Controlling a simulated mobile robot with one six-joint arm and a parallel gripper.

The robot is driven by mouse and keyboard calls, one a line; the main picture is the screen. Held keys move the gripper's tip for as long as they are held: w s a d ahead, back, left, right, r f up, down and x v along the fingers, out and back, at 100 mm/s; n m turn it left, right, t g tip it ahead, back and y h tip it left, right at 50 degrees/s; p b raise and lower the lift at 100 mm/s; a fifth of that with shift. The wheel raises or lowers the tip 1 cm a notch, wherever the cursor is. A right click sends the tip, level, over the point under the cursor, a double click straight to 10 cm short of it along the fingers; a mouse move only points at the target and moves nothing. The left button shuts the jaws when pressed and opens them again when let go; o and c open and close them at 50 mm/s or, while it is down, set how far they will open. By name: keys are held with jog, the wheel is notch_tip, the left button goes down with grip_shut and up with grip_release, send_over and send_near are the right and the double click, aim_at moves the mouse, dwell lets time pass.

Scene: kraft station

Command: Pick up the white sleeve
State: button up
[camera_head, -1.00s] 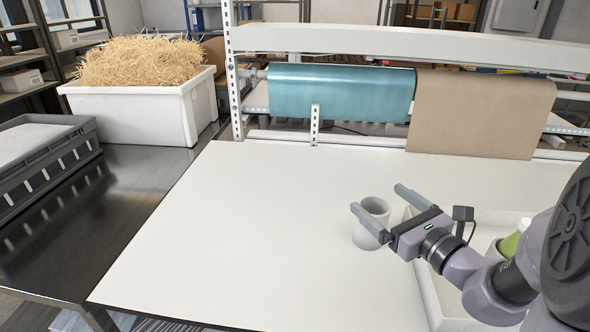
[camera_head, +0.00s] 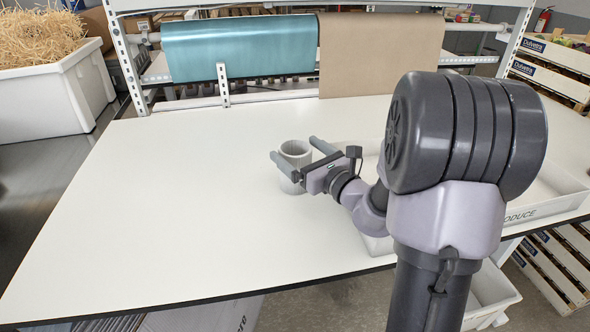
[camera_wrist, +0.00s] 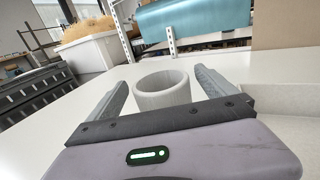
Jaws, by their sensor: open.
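The white sleeve (camera_head: 296,154) is a short hollow cylinder standing upright on the white table. My gripper (camera_head: 297,151) is open, with its two grey fingers reaching out on either side of the sleeve. In the wrist view the sleeve (camera_wrist: 163,90) stands between the fingers of my gripper (camera_wrist: 162,82), with a visible gap on each side. Its open top rim faces up. Its lower part is hidden behind the gripper's palm in the wrist view.
A white tray marked "PRODUCE" (camera_head: 540,209) lies at the right, partly behind my arm. A teal roll (camera_head: 238,48) and a brown paper roll (camera_head: 380,55) hang on the rack behind. The table's left half (camera_head: 170,215) is clear.

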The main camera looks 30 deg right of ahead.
jog(key=c, duration=0.9)
jog(key=shift+o, duration=0.2)
jog(key=shift+r, duration=0.1)
